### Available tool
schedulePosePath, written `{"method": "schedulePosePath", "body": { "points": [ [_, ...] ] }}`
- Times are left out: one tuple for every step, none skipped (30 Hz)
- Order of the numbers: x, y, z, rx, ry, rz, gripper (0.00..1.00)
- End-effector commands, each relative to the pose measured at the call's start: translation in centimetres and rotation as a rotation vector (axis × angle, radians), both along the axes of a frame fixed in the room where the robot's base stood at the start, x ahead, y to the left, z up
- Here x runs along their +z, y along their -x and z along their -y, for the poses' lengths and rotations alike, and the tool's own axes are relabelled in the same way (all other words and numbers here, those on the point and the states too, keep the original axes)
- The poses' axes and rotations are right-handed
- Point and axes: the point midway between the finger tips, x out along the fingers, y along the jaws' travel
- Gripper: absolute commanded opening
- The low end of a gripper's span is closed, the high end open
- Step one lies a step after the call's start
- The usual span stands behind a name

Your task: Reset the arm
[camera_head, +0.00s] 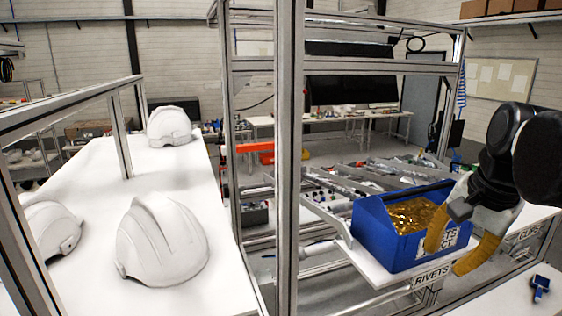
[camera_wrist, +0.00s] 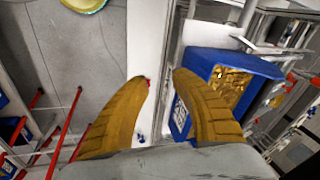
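My gripper (camera_head: 456,250) is at the right of the head view, in front of the blue rivets bin. Its two yellow-brown fingers are apart, with nothing seen between them. In the wrist view my gripper (camera_wrist: 163,80) also shows its fingers spread. The blue bin (camera_head: 375,235) holds gold-coloured rivets (camera_head: 412,215) and stands on a white shelf labelled RIVETS. In the wrist view the bin (camera_wrist: 205,62) lies beyond the right finger. I cannot tell whether that finger touches the bin.
White helmet shells (camera_head: 162,240) (camera_head: 170,127) stand on a white table (camera_head: 100,185) at left; another (camera_head: 50,230) is partly hidden. A metal frame post (camera_head: 288,150) rises mid-view. A small blue object (camera_head: 541,284) lies on the white surface at lower right.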

Motion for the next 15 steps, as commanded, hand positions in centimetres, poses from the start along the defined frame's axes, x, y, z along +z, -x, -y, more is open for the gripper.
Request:
{"method": "schedulePosePath", "body": {
  "points": [
    [-3.6, 0.3, -0.7, 0.04, 0.018, 0.015, 0.31],
    [-5.2, 0.5, -1.2, 0.069, 0.031, 0.025, 0.31],
    [-7.5, 0.8, -1.8, 0.112, 0.052, 0.04, 0.31],
    [-9.4, 1.1, -2.3, 0.147, 0.068, 0.052, 0.31],
    [-11.3, 1.3, -2.8, 0.181, 0.086, 0.064, 0.31],
    [-13.7, 1.7, -3.5, 0.229, 0.109, 0.082, 0.31],
    [-15.5, 1.9, -4.0, 0.263, 0.126, 0.095, 0.31],
    [-17.4, 2.2, -4.4, 0.298, 0.144, 0.108, 0.31],
    [-19.8, 2.6, -5.0, 0.345, 0.168, 0.125, 0.31],
    [-21.6, 2.9, -5.5, 0.381, 0.186, 0.137, 0.31],
    [-23.4, 3.2, -5.9, 0.415, 0.205, 0.15, 0.31],
    [-25.8, 3.6, -6.5, 0.461, 0.229, 0.167, 0.31],
    [-27.6, 3.9, -6.9, 0.495, 0.246, 0.181, 0.31],
    [-29.4, 4.3, -7.3, 0.529, 0.265, 0.193, 0.31],
    [-31.7, 4.6, -7.8, 0.573, 0.289, 0.211, 0.31]
  ]
}}
